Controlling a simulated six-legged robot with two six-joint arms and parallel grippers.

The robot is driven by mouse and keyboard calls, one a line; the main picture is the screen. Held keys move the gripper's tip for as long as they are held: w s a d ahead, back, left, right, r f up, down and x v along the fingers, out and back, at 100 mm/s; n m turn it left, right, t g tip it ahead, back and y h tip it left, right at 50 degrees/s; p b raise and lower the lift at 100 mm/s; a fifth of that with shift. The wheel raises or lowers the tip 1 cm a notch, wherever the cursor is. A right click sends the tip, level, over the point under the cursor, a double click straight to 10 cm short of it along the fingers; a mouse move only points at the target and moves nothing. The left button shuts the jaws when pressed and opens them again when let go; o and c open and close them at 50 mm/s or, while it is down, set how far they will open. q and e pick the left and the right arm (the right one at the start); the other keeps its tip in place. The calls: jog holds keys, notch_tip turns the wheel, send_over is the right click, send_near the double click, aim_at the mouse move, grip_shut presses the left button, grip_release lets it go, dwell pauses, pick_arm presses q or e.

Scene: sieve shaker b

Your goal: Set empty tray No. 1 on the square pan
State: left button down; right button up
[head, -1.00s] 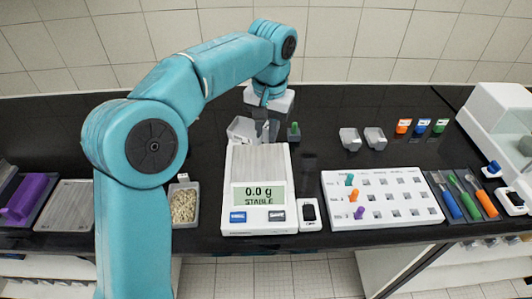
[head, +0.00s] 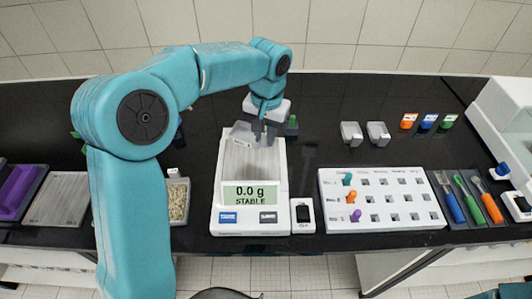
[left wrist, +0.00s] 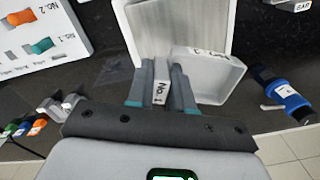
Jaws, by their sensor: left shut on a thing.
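My left gripper (head: 264,133) is shut on the label tab of tray No. 1 (head: 240,132), a small pale scoop-like tray. The tray looks empty and tilted. The square pan (head: 245,168) is the brushed metal plate on the white balance (head: 245,227), whose display reads 0.0 g STABLE. The tray is over the pan's back part; I cannot tell whether it touches. In the left wrist view the pan (left wrist: 180,28) is beyond the fingers. My right gripper is not visible.
A granule-filled container (head: 177,203) is at left. A blue bottle (left wrist: 284,97) shows in the left wrist view.

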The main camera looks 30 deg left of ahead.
aim_at(264, 145)
pick_arm(q)
jog(key=f, duration=0.3)
jog(key=shift+s+a+f, duration=0.1)
jog(key=shift+s+f, duration=0.15)
jog(key=shift+f, duration=0.1)
jog(key=f, duration=0.4)
jog(key=shift+w+f+p, duration=0.15)
jog(key=shift+w+p, duration=0.1)
jog(key=shift+p, duration=0.1)
jog(key=shift+s, duration=0.15)
jog(key=shift+f, duration=0.2)
jog(key=c, duration=1)
grip_release()
jog(key=shift+r, duration=0.1)
